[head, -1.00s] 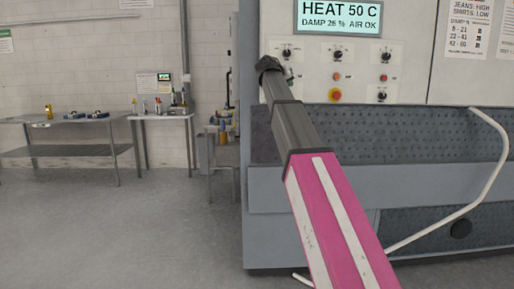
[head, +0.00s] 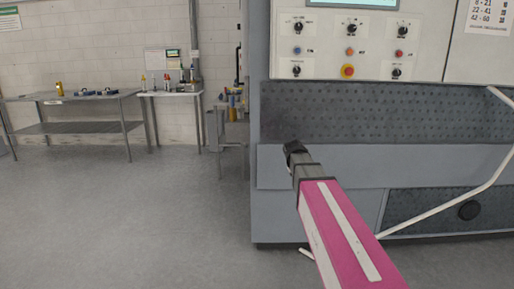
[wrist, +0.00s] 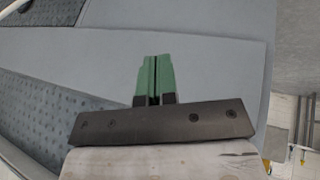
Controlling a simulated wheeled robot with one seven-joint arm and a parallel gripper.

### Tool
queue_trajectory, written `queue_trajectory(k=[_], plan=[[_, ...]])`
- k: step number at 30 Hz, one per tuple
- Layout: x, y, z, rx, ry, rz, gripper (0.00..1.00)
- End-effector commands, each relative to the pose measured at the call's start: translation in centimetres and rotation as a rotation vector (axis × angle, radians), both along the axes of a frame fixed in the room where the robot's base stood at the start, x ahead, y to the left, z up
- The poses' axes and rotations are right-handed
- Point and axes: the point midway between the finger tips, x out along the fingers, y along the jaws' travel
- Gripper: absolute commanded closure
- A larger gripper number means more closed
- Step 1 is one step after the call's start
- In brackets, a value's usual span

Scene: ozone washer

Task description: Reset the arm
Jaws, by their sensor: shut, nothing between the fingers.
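My gripper shows in the wrist view (wrist: 155,80), its two green fingers shut against each other with nothing between them. In the head view my pink and grey arm reaches up from the lower right, and its dark end is in front of the washer's lower grey panel. The fingers themselves cannot be made out there. The washer (head: 415,165) fills the right side, with its control panel (head: 345,47) above the arm's end. I cannot tell the exact gap between the gripper and the washer front.
A steel table (head: 70,98) with small items and a smaller table (head: 172,93) with bottles stand along the left wall. The floor (head: 120,220) at the left is clear.

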Motion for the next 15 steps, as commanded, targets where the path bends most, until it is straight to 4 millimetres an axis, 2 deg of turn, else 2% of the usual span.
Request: queue_trajectory(k=[1, 6, 15], plan=[[-2.0, -0.1, -2.3, 0.020, 0.033, 0.002, 1.00], [-6.9, 0.0, -8.7, 0.096, 0.133, 0.014, 1.00], [-16.6, 0.5, -18.0, 0.239, 0.300, 0.019, 1.00]])
